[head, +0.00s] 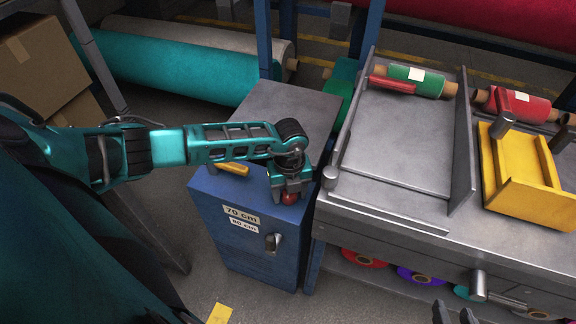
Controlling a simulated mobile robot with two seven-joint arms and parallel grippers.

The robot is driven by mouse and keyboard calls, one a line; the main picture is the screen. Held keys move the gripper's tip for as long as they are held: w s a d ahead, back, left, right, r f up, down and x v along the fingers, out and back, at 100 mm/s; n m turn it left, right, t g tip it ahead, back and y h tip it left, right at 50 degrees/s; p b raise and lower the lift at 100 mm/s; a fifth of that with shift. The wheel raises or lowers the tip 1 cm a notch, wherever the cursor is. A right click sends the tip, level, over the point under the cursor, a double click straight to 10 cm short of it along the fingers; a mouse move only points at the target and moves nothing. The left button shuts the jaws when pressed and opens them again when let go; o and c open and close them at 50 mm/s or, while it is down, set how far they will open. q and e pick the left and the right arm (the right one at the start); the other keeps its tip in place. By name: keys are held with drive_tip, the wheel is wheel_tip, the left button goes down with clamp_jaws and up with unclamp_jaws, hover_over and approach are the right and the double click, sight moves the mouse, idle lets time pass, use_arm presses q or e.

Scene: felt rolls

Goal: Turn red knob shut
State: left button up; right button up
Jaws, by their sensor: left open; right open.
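The red knob (290,198) sits at the front right of the top of a blue cabinet (232,257). My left gripper (291,192) points down over the knob, with its fingers around or just beside it. The gripper is open and hides part of the knob, so I cannot tell whether the fingers touch it. My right gripper (455,314) shows only as two dark fingertips at the bottom edge, apart and empty.
A yellow handle (234,168) lies on the cabinet top, left of the knob. A metal bench (400,205) with a tray, a green roll (416,80) and a yellow cradle (530,201) stands close on the right. A grey lever (272,242) is on the cabinet front.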

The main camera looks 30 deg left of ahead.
use_arm(q)
drive_tip(key=shift+r+p, duration=1.95)
drive_tip(key=shift+r, duration=0.4)
drive_tip(key=shift+f, duration=0.1)
